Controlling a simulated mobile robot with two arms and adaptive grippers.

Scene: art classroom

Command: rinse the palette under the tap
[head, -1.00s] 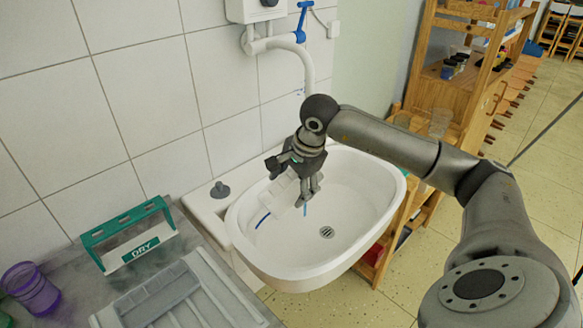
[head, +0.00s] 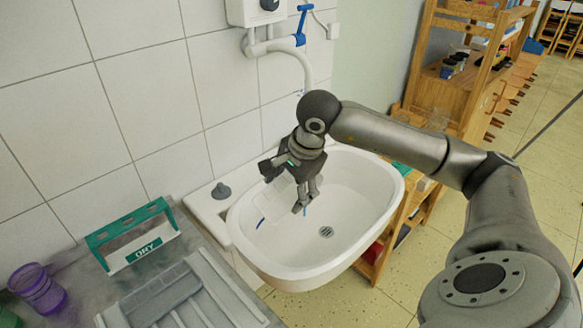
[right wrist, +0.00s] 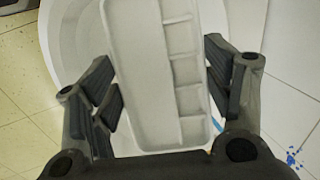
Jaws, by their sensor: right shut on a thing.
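The palette (head: 273,205) is a white, translucent-looking tray over the left part of the white sink basin (head: 355,205). My right gripper (head: 285,188) holds it there, tilted, and partly hides it. In the right wrist view the palette (right wrist: 145,65) shows its long well and a row of small compartments, between the two fingers of the gripper (right wrist: 160,85). The tap has a blue lever (head: 301,25) on the wall, above a white pipe (head: 306,70) whose lower end is hidden behind my arm. Thin blue streaks show near the palette; I cannot tell whether they are paint or water. My left gripper is out of view.
A green-and-white DRY holder (head: 135,240) and a grey ribbed drainboard (head: 185,300) stand on the counter left of the sink, with purple cups (head: 38,290) at the far left. A wooden shelf (head: 425,90) stands to the right.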

